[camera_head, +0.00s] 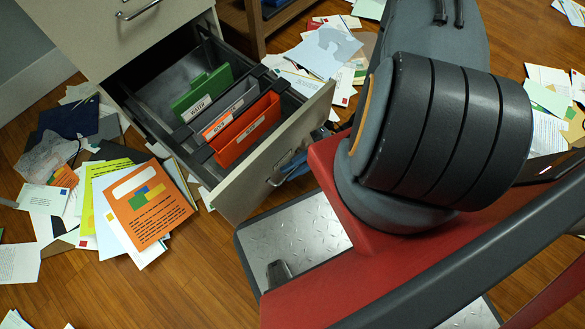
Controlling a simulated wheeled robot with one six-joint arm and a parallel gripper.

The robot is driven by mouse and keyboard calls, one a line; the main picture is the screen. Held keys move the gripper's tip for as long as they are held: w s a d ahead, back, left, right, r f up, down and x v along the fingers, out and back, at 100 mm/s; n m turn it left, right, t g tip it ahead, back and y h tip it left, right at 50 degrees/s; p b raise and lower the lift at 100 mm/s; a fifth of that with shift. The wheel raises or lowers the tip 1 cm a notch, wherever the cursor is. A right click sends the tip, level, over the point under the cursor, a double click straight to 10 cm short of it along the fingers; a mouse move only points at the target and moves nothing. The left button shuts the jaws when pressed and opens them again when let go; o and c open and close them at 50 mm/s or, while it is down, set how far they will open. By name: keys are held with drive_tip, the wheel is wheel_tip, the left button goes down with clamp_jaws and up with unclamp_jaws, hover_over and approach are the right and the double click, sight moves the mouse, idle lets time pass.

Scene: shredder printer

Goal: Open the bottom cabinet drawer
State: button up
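The bottom cabinet drawer (257,172) is pulled far out of the pale cabinet (92,37) at the upper left. Its dark inside holds a green folder (202,92), a grey folder (228,112) and an orange folder (247,130) hanging upright. The metal drawer handle (276,181) is on the outer side of the pale front panel. My gripper (291,169) shows only as a small bluish-grey part beside the handle. Whether it touches the handle is unclear. My large dark arm joint and red base hide much of the area to its right.
An upper drawer with a metal handle (138,9) is shut above. Papers and folders lie scattered on the wooden floor, including an orange booklet (147,203) left of the drawer. A brown wooden piece of furniture (254,28) stands behind. Floor below the drawer is mostly clear.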

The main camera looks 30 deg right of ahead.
drive_tip(key=p+v, duration=0.1)
drive_tip(key=v, duration=0.6)
drive_tip(key=shift+d, duration=0.4)
drive_tip(key=shift+s+a, duration=0.1)
